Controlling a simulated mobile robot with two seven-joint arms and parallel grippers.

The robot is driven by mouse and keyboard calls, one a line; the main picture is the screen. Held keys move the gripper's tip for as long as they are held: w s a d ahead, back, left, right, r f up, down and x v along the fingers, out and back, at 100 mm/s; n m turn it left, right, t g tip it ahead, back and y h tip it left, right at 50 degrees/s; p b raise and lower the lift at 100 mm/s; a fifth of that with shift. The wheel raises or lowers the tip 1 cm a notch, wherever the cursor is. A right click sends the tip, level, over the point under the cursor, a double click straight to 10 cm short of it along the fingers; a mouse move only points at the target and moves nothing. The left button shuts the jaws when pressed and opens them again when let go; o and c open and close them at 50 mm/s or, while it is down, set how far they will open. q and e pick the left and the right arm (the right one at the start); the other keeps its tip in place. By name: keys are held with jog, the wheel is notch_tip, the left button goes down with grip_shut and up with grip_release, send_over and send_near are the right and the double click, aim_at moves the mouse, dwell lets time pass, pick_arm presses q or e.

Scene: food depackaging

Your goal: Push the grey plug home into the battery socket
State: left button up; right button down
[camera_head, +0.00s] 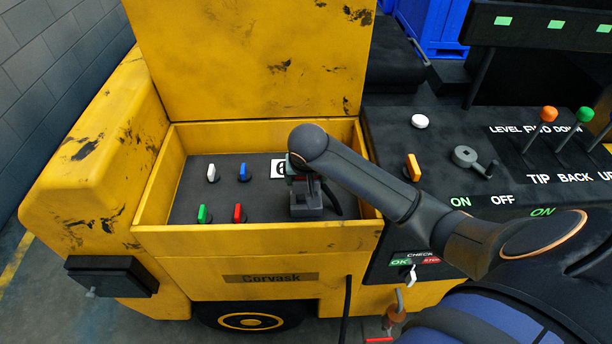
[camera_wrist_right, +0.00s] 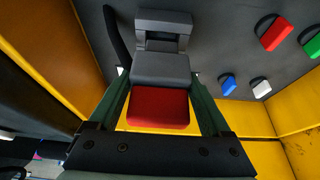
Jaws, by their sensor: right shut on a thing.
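My right gripper (camera_head: 304,178) reaches down into the yellow battery box. In the right wrist view its two dark green fingers (camera_wrist_right: 161,100) are shut on the sides of the grey plug (camera_wrist_right: 160,69), which has a red block at its near end. The grey battery socket (camera_wrist_right: 163,20) lies straight beyond the plug on the dark floor of the box. In the head view the socket (camera_head: 306,207) shows below the gripper, which mostly hides the plug. The plug is lined up with the socket and close to it; I cannot tell how deep it sits. My left gripper is out of view.
The yellow box wall (camera_head: 260,240) surrounds the dark floor, with a raised yellow lid (camera_head: 250,60) behind. White, blue, green and red (camera_head: 239,212) knobs stand left of the socket. A black cable (camera_wrist_right: 117,38) curves beside it. A control panel with levers (camera_head: 548,114) is at right.

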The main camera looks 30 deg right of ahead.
aim_at(306, 191)
jog(key=shift+p, duration=0.35)
dwell(0.7)
jog(key=shift+f+b, duration=0.5)
jog(key=shift+f, duration=1.5)
dwell(0.5)
jog(key=shift+c, duration=0.9)
grip_release()
jog(key=shift+o, duration=0.9)
jog(key=shift+f, duration=0.1)
jog(key=v, duration=1.2)
jog(key=shift+s+r+p, duration=0.15)
jog(key=shift+r+p, duration=0.15)
jog(key=shift+p, duration=0.15)
